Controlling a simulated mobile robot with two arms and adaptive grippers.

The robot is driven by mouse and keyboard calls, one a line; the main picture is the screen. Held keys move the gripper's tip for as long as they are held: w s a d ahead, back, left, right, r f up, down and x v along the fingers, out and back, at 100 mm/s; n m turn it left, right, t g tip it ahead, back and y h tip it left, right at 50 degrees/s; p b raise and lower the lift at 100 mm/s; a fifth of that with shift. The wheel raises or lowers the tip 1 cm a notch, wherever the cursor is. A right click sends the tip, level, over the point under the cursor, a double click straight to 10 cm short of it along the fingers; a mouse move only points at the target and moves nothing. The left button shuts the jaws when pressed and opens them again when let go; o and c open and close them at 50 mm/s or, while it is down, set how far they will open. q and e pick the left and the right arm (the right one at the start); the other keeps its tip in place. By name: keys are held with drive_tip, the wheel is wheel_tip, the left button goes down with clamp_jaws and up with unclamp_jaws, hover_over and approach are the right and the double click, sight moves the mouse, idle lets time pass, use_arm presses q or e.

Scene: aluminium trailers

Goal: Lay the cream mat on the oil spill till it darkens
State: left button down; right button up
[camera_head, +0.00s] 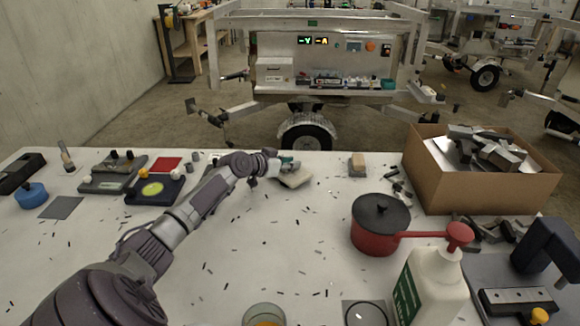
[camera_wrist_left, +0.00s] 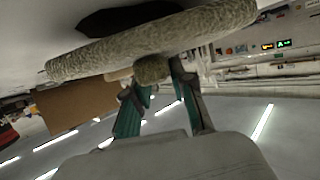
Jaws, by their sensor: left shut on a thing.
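The cream mat (camera_head: 296,179) is at the far middle part of the white table, tilted at the end of my left arm. My left gripper (camera_head: 287,164) is shut on it. In the left wrist view, which looks upside down, the green-padded fingers (camera_wrist_left: 158,80) close around a small block on the mat's face, and the thick mat (camera_wrist_left: 150,42) spans the top. A dark patch, seemingly the oil spill (camera_wrist_left: 128,18), shows on the white surface just past the mat. In the head view I cannot make out the spill. Whether the mat touches the table is unclear. My right gripper is not in view.
Right of the mat stand a tan block (camera_head: 357,163), a red pot (camera_head: 380,224), a white pump bottle (camera_head: 432,287) and a cardboard box (camera_head: 480,178). Left are a dark tray (camera_head: 153,189) and a blue round container (camera_head: 32,194). Dark shavings litter the open table middle.

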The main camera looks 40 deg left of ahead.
use_arm(q)
drive_tip(key=shift+f, duration=0.55)
drive_tip(key=shift+f, duration=0.1)
drive_tip(key=c, duration=1)
unclamp_jaws()
drive_tip(key=shift+s, duration=0.25)
drive_tip(key=v, duration=1.1)
drive_tip(key=shift+s+r, duration=0.2)
drive_tip(key=shift+r, duration=0.1)
